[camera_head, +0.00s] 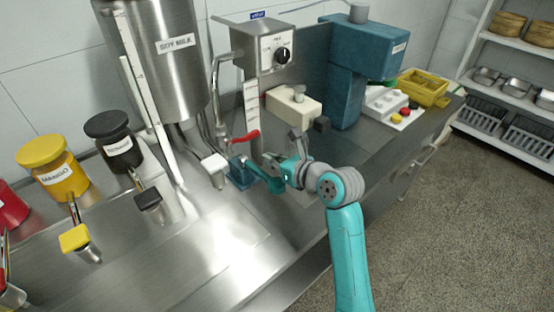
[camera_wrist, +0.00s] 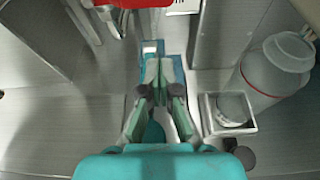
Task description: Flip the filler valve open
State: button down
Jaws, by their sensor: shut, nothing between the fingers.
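The filler valve has a red lever handle (camera_head: 245,137) below the metal pipe, beside a white measuring strip. The red handle (camera_wrist: 140,3) also shows at the top edge of the wrist view, partly cut off. My gripper (camera_head: 254,168) is just below and to the right of the handle, apart from it as far as I can tell. In the wrist view my gripper (camera_wrist: 160,80) has its fingers together with nothing held. A small blue block-like container (camera_head: 239,174) stands under the valve, right by my fingertips. The blue container (camera_wrist: 153,47) also shows just beyond the fingertips in the wrist view.
A steel soy milk hopper (camera_head: 165,60) stands to the left. A control box with a black knob (camera_head: 283,54) is above the valve. A cream-coloured unit (camera_head: 292,106) and a blue-green machine (camera_head: 362,60) stand to the right.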

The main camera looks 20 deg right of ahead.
aim_at(251, 135)
jog(key=shift+w+a+r, duration=0.25)
jog(key=shift+w+r, duration=0.1)
jog(key=shift+w, duration=0.45)
jog(key=shift+w+a+r, duration=0.25)
jog(key=shift+w+r, duration=0.15)
jog(key=shift+w, duration=0.45)
jog(key=shift+w+a+r, duration=0.25)
jog(key=shift+w+r, duration=0.1)
jog(key=shift+w, duration=0.45)
